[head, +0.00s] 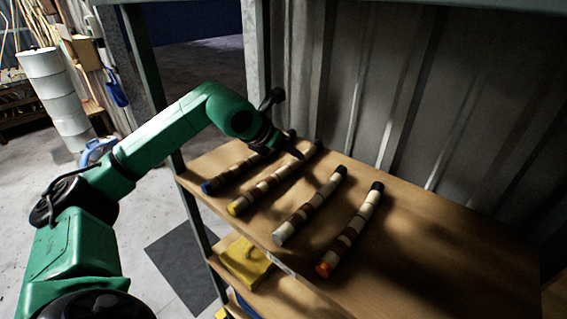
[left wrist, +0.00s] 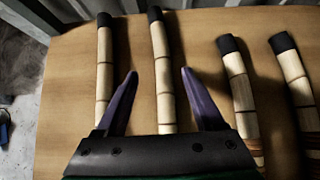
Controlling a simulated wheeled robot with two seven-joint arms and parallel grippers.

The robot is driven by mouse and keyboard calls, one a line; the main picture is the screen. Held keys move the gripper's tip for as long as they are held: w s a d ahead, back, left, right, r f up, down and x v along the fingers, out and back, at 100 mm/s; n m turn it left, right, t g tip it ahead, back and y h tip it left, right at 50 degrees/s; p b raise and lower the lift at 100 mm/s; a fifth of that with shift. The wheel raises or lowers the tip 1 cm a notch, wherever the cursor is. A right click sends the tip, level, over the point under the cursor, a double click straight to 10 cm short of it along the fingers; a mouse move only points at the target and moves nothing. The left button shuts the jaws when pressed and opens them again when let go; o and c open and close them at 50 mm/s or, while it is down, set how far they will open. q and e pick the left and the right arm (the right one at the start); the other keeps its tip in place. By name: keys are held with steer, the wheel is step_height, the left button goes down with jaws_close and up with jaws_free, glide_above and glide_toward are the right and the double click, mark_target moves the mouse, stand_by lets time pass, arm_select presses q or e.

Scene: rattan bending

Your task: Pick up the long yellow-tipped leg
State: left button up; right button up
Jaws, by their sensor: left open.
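The long yellow-tipped leg (head: 262,190) lies on the wooden shelf in the head view, second from the left. It is cream and brown banded, with its yellow tip toward the near edge. In the left wrist view the second leg from the left (left wrist: 162,72), apparently the same one, shows its black far end; its yellow tip is out of that view. My left gripper (head: 296,150) is over the far part of this leg. In the wrist view the open fingers (left wrist: 158,82) stand on either side of the leg, with gaps on both sides. My right gripper is not in view.
A blue-tipped leg (head: 222,177) lies close on the left. A white-tipped leg (head: 309,208) and an orange-tipped leg (head: 350,230) lie to the right. A corrugated metal wall (head: 390,90) stands behind the shelf (head: 420,270). The shelf's right part is clear.

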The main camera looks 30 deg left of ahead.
arm_select(q)
steer(key=p+x, duration=0.1)
steer(key=x, duration=0.1)
steer(key=p+x, duration=0.1)
steer(key=x, duration=0.1)
steer(key=p+x, duration=0.2)
steer(key=shift+w+d+r, duration=0.25)
steer(key=shift+w+d, duration=0.05)
steer(key=shift+w, duration=0.15)
steer(key=shift+w+f, duration=0.1)
steer(key=shift+f, duration=0.35)
steer(key=c, duration=1)
jaws_close()
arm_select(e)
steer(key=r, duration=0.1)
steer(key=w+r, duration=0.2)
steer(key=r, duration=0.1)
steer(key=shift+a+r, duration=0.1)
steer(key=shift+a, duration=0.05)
